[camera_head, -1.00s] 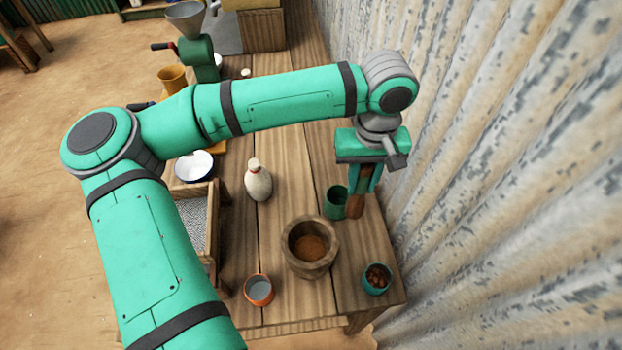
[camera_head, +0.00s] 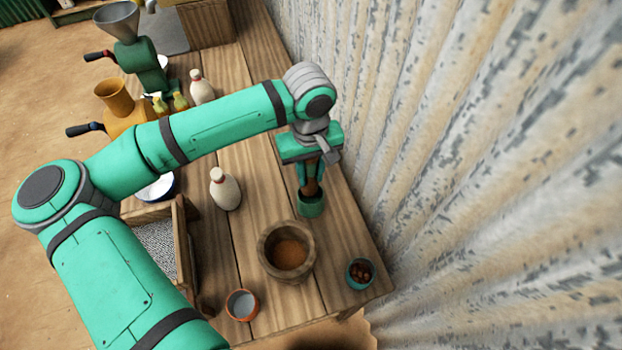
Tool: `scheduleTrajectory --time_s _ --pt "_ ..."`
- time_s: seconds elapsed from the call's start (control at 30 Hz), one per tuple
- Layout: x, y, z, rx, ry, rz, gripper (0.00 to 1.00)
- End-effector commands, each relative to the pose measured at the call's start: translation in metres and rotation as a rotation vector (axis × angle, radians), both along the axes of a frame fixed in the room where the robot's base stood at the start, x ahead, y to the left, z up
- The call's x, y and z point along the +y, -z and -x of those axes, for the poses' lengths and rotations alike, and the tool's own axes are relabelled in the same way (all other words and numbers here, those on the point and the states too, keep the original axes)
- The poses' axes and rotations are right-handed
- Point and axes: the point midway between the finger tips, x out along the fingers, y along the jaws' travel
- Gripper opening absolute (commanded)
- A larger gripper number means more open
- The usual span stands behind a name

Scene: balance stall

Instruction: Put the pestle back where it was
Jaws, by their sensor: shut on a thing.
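The pestle (camera_head: 312,187) is a dark brown wooden stick. My gripper (camera_head: 309,180) is shut on it and holds it upright, pointing down over the green cup (camera_head: 311,207). The pestle's lower end is at the cup's mouth; I cannot tell how far inside it reaches. The cup stands on the table behind and right of the wooden mortar (camera_head: 264,258). The mortar holds a reddish-brown powder (camera_head: 288,253). The pestle's top is hidden by my gripper.
A small teal bowl (camera_head: 360,273) with brown pieces and an orange-rimmed cup (camera_head: 242,305) stand near the table's (camera_head: 305,292) front. A pale bottle (camera_head: 225,190) stands left of the green cup. The corrugated wall (camera_head: 450,170) rises close on the right.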

Motion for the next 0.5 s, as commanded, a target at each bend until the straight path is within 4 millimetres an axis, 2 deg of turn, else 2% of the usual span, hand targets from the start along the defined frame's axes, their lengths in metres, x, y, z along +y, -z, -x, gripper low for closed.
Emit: scheduleTrajectory --time_s 0.03,0.13,0.37,0.4,0.47,0.5 --pt "0.002 0.015 0.003 0.018 -0.004 -0.009 0.0" --pt "0.0 0.028 0.002 0.015 -0.002 -0.008 0.0" --pt "-0.003 0.033 0.0 0.009 0.002 -0.006 0.0" --pt "-0.004 0.033 0.0 0.01 0.002 -0.007 0.3" --pt "-0.006 0.033 -0.001 0.011 0.003 -0.009 0.42" --pt "-0.007 0.034 -0.001 0.012 0.003 -0.01 0.42"
